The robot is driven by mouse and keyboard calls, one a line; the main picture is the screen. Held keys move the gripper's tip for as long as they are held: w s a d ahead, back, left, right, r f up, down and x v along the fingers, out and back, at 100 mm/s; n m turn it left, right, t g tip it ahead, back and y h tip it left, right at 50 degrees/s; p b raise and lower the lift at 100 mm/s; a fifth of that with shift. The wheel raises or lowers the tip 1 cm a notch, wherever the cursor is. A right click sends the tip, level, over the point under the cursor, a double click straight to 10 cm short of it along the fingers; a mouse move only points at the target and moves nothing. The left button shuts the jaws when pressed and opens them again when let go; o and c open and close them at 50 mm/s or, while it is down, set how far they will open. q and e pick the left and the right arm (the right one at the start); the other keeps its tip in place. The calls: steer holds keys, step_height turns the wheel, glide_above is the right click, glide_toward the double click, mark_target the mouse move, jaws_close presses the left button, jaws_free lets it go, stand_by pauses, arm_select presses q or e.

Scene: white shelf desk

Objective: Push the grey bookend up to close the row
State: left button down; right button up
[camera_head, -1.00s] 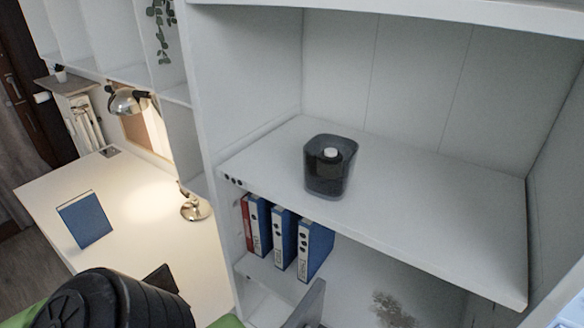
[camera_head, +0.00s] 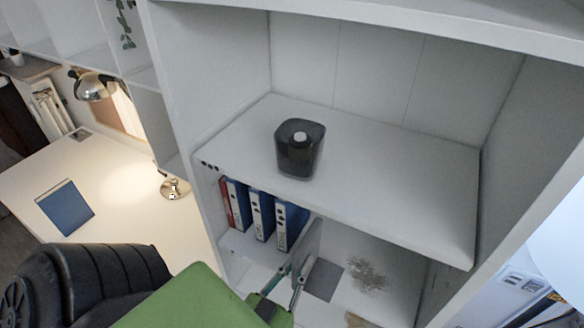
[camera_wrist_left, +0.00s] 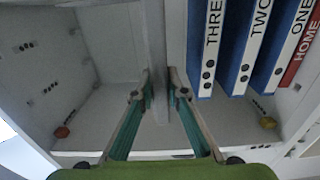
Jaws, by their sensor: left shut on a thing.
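The grey bookend (camera_head: 311,241) stands upright on the lower shelf, right of the row of binders, with its flat foot (camera_head: 325,280) on the right side. In the left wrist view its plate (camera_wrist_left: 156,55) rises between the fingers of my left gripper (camera_wrist_left: 159,93). My left gripper (camera_head: 297,267) is shut on the bookend's near edge. The binders are a red one (camera_head: 226,203) at the left end and blue ones with white spines, ONE (camera_head: 240,204), TWO (camera_head: 262,215) and THREE (camera_head: 289,226). A gap shows between THREE and the bookend. My right gripper is not in view.
The upper shelf board (camera_head: 390,200) hangs over the binders and holds a dark container (camera_head: 299,148). A brown patterned patch (camera_head: 367,277) is right of the bookend. The desk (camera_head: 110,200) at left holds a lamp (camera_head: 173,188) and a blue book (camera_head: 66,207).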

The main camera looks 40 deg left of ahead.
arm_select(q)
steer(key=x, duration=0.2)
steer(key=shift+w+a, duration=0.15)
steer(key=shift+w, duration=0.2)
steer(key=x, duration=0.3)
steer(key=shift+w, duration=0.15)
steer(key=x, duration=0.4)
steer(key=shift+a+r, duration=0.1)
steer(key=shift+w+f, duration=0.15)
steer(key=shift+f, duration=0.3)
steer(key=shift+f+b, duration=0.4)
steer(key=shift+f, duration=0.25)
